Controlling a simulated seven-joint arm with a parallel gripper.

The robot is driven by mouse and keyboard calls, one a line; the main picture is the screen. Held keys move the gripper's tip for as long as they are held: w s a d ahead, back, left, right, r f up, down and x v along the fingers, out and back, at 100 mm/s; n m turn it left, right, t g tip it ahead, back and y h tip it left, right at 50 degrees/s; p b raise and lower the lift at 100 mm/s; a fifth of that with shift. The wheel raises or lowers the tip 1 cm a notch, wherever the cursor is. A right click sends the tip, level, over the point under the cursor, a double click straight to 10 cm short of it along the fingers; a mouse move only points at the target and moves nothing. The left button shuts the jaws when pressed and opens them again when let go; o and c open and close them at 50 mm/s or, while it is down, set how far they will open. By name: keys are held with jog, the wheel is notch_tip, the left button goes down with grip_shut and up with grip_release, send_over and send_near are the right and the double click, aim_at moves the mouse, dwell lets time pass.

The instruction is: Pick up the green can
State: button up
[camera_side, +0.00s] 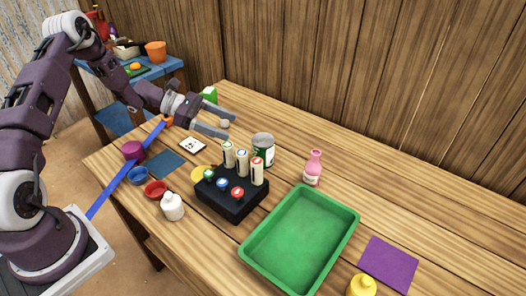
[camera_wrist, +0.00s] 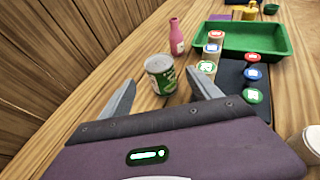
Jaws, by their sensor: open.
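The green can (camera_side: 263,150) has a green and white label and a grey metal top. It stands upright on the wooden table, just behind the black block with the pale cylinders. My gripper (camera_side: 231,126) is open and low over the table, to the left of the can, with its fingers pointing towards it. In the wrist view the can (camera_wrist: 161,76) shows just beyond and between the two fingertips. The fingers look apart from the can. A small pale round thing shows between the fingers in the side view; I cannot tell what it is.
The black block (camera_side: 231,205) with several pale cylinders and coloured buttons stands close in front of the can. A pink bottle (camera_side: 313,168) stands to its right. A wooden wall runs behind.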

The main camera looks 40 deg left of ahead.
aim_at(263, 144)
jog(key=x, duration=0.4)
jog(key=f+x, duration=0.1)
jog(key=x, duration=0.3)
jog(key=a+f+x, duration=0.1)
jog(key=x, duration=0.4)
jog(key=shift+d+f, duration=0.1)
jog(key=shift+d, duration=0.05)
jog(key=shift+c, duration=0.4)
grip_shut()
